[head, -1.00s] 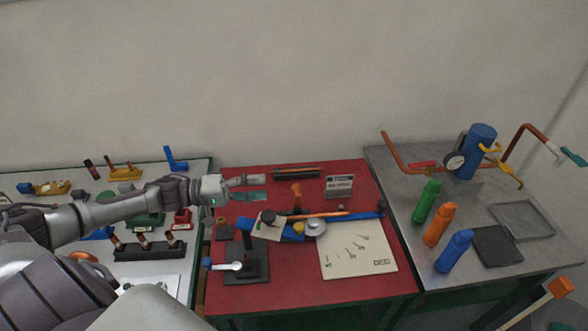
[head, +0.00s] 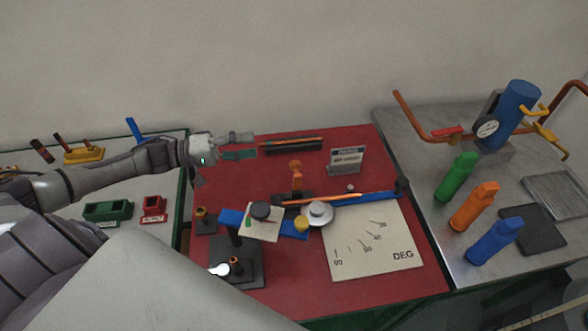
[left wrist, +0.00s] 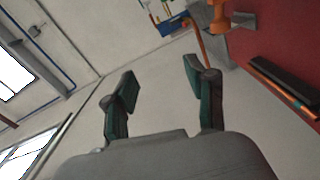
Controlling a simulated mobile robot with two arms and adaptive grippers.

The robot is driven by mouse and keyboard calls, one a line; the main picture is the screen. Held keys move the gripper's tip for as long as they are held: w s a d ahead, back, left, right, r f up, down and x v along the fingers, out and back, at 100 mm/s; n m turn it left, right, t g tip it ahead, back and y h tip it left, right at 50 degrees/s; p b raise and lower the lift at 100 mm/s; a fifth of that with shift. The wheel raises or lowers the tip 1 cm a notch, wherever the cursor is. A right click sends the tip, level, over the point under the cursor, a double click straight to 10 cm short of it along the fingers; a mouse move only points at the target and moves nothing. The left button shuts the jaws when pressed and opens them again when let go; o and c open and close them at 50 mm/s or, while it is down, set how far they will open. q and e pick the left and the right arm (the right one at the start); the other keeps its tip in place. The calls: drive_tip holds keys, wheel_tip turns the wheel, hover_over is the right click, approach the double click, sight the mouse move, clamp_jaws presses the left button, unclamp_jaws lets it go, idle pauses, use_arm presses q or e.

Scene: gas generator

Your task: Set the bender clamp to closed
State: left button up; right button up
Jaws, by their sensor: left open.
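The bender stands on the red table (head: 400,250) in the head view. A copper-coloured rod (head: 345,198) lies along the bender. My left gripper (head: 252,146) is open and empty, above the back left of the red table, behind and left of the bender. Its spread fingers also show in the left wrist view (left wrist: 160,95). My right gripper is out of view.
A dark rack with an orange rod (head: 292,146) lies at the back, just right of my left gripper. A sign (head: 346,161) stands beside it. A dark stand (head: 237,262) is in front left. Green (head: 457,177), orange (head: 474,205) and blue (head: 495,241) bottles stand on the right table.

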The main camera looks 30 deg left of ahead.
use_arm(q)
drive_tip(key=b, duration=0.9)
approach(295, 165)
drive_tip(key=x, duration=0.3)
drive_tip(key=p+x, duration=0.1)
drive_tip(key=x, duration=0.2)
drive_tip(key=f+p+x, duration=0.1)
drive_tip(key=x, duration=0.1)
drive_tip(key=shift+w, duration=0.65)
drive_tip(key=shift+w+d+f, duration=0.1)
drive_tip(key=shift+w+d, duration=0.35)
drive_tip(key=shift+d, duration=0.15)
drive_tip(key=shift+c, duration=0.3)
clamp_jaws()
